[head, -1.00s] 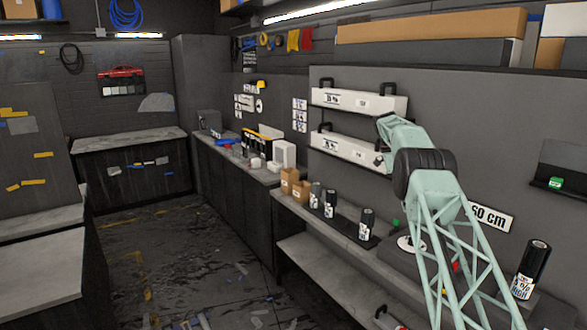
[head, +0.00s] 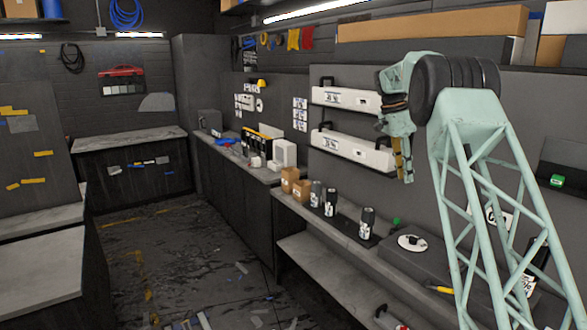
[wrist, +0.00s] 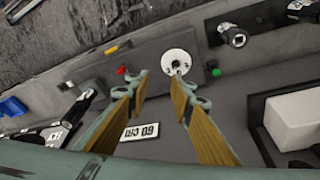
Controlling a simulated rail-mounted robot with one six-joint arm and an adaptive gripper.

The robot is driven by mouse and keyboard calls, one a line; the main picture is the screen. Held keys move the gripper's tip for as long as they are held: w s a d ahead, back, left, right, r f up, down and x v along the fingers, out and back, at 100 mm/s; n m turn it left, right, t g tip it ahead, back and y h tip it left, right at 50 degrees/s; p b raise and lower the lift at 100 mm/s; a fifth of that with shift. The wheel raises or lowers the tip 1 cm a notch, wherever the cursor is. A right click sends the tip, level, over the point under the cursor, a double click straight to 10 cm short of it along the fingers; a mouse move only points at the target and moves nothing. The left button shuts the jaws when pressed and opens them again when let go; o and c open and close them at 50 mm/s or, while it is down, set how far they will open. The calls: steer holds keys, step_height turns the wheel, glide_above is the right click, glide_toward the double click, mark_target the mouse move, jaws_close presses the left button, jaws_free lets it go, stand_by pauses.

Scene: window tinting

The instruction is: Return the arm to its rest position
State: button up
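My gripper (head: 404,168) hangs from my pale green lattice arm at the right of the head view, fingers pointing down above the bench. In the wrist view its two wood-coloured fingers (wrist: 160,92) are spread apart, with nothing between them. Below them is a grey block with a white disc (wrist: 178,64), a red button (wrist: 121,71) and a green button (wrist: 216,72). The disc also shows in the head view (head: 412,243), clear of the gripper.
Dark canisters (head: 367,223) and small brown boxes (head: 290,180) stand on the bench left of the gripper. White wall boxes (head: 345,99) hang behind it. A yellow-handled tool (head: 440,289) lies at the front.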

steer(key=s+a+r+n+t+y+b, duration=0.1)
steer(key=s+a+r+n, duration=0.4)
steer(key=s, duration=0.6)
steer(key=s+a+r+n, duration=0.1)
steer(key=s+a+r, duration=0.2)
steer(key=s+r, duration=0.55)
steer(key=s+a+r+n+t+y+b, duration=0.1)
steer(key=s+a+r+n, duration=0.25)
steer(key=s, duration=1.05)
steer(key=s+a+f+n, duration=0.2)
steer(key=s+f, duration=0.2)
steer(key=s, duration=0.9)
steer(key=s+a+f+n+t+b, duration=0.1)
steer(key=s+a+f+n, duration=0.2)
steer(key=s, duration=1)
steer(key=s+a+f+n+t+y, duration=0.1)
steer(key=s+a+f+n, duration=0.1)
steer(key=s+f, duration=0.5)
steer(key=shift+s+a, duration=0.45)
steer(key=shift+s, duration=2.75)
steer(key=shift+c, duration=0.7)
